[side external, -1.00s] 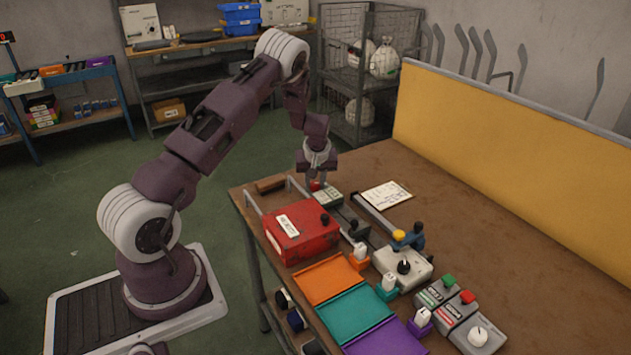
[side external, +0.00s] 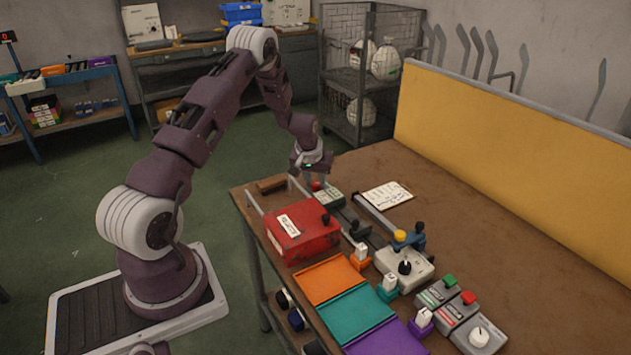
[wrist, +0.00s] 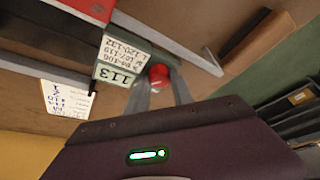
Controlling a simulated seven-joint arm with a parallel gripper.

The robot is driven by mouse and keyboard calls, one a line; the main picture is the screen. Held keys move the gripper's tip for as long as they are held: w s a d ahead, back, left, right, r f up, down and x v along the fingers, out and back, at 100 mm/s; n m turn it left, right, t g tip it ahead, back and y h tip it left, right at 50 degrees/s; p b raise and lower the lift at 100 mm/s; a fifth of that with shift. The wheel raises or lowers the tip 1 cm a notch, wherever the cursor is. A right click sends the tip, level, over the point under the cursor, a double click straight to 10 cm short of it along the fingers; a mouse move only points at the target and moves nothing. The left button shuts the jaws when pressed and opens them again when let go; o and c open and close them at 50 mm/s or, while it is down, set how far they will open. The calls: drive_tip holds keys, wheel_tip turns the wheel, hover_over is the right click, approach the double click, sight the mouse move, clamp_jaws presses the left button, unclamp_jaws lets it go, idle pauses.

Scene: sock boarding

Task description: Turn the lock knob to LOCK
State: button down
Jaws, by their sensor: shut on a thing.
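A round red knob (side external: 316,186) sits beside a small greenish-grey unit (side external: 329,199) at the far left end of the bench fixture. My gripper (side external: 317,183) is tilted over the knob with its fingers down around it. In the wrist view the knob (wrist: 159,76) shows between my two fingertips (wrist: 160,83), and the gripper is shut on it. The unit's label (wrist: 118,62) carries number ranges and a display reading 113. No LOCK marking is readable, so I cannot tell the knob's setting.
A white sheet (side external: 386,195) lies behind. Orange, teal and purple trays and control boxes fill the bench's near side. The bench's right rear is clear.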

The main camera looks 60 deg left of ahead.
drive_tip(key=c, duration=1.1)
unclamp_jaws()
drive_tip(key=shift+d, duration=0.1)
